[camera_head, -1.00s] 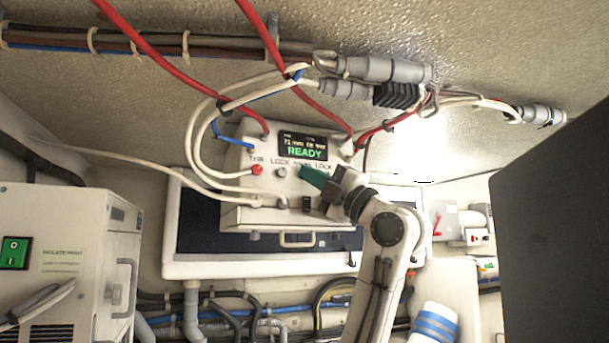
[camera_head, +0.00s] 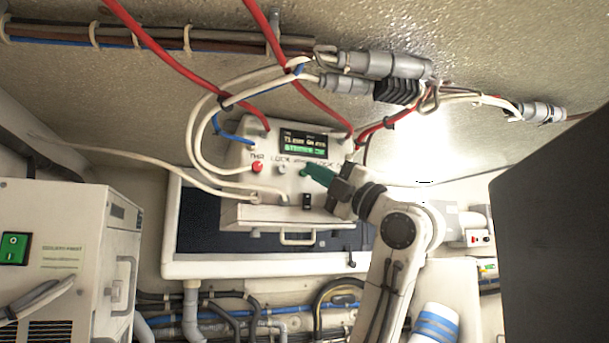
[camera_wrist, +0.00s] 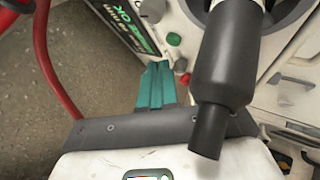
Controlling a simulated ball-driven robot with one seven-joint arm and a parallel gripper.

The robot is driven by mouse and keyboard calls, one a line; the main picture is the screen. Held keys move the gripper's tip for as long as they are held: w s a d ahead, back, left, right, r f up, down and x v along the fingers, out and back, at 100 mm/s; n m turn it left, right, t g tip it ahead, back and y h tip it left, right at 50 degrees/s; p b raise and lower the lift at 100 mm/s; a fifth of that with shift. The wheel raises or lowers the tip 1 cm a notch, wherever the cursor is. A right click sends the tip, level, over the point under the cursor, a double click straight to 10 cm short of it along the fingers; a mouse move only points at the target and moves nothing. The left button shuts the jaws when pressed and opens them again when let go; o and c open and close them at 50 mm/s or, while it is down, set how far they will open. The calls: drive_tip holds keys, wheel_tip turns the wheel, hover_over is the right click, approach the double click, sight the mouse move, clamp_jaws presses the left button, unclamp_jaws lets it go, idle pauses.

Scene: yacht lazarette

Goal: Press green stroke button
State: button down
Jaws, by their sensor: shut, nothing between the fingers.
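The white control box (camera_head: 237,160) hangs on the wall with a small lit screen (camera_head: 303,144). The screen has a green bar ending in "OK" in the wrist view. The round green button (camera_wrist: 174,38) is on the box face in the wrist view, just beyond my fingertips with a small gap in the picture. My gripper (camera_head: 307,173) has teal fingers held together with nothing between them, pointing at the lower right of the screen. It also shows in the wrist view (camera_wrist: 157,66). In the head view the fingers largely cover the button area.
A red button (camera_head: 257,167) and a grey knob (camera_head: 282,169) sit left of my fingers. Red cables (camera_head: 180,68) and white cables (camera_head: 196,150) loop around the box. A dark grey cylinder (camera_wrist: 224,70) stands close beside my fingers in the wrist view.

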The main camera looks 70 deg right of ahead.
drive_tip(key=shift+s+a+b, duration=0.35)
drive_tip(key=shift+s+a, duration=0.85)
drive_tip(key=shift+a, duration=0.3)
